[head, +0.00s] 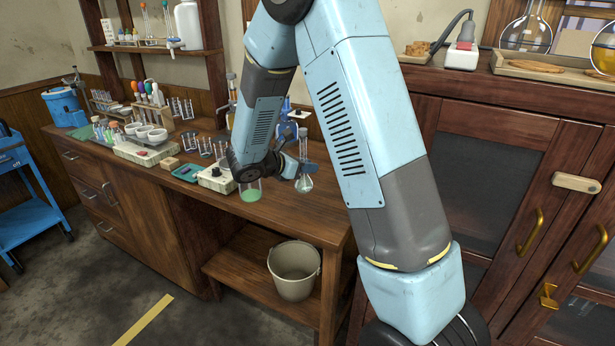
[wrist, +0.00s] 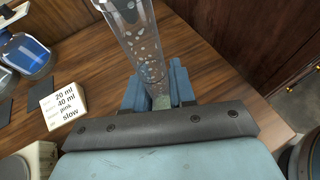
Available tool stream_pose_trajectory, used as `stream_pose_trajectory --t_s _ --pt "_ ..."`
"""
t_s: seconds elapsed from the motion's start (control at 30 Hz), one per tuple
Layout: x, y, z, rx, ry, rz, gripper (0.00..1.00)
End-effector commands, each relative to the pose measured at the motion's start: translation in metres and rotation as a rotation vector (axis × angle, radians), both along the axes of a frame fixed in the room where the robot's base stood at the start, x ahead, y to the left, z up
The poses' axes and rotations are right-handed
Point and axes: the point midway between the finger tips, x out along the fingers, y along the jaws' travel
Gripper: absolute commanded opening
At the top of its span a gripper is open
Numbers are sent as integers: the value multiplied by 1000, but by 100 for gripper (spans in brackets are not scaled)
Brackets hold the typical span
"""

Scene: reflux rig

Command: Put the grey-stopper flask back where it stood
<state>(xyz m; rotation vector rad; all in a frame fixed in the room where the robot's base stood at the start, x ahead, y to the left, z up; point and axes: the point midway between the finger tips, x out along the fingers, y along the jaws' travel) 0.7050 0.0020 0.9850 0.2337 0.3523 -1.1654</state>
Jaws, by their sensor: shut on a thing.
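My gripper (head: 300,163) is at the bench's right end, beyond my arm, and is shut on a clear glass flask (head: 304,184). In the head view the flask hangs below the jaws with a little pale liquid; whether its base touches the bench is unclear. In the wrist view my gripper (wrist: 160,90) closes around clear glass (wrist: 142,40) with pale spots, and a small grey-green piece (wrist: 161,102) shows between the jaws. I cannot tell whether that piece is the stopper. The place where the flask stood is not identifiable.
A vessel of green liquid (head: 250,193) is left of the flask, near the bench's front edge. A white control box (head: 216,180) stands left of it. In the wrist view a blue-liquid flask (wrist: 28,55) and a lettered card (wrist: 63,104) are at left. Bare wood (head: 310,215) lies in front.

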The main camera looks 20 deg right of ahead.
Motion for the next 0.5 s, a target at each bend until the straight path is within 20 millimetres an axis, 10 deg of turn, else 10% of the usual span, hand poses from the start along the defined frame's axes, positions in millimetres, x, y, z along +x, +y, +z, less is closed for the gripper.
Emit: stream_pose_trajectory --t_s 0.5 --pt "8 -3 -36 -1 2 1 0"
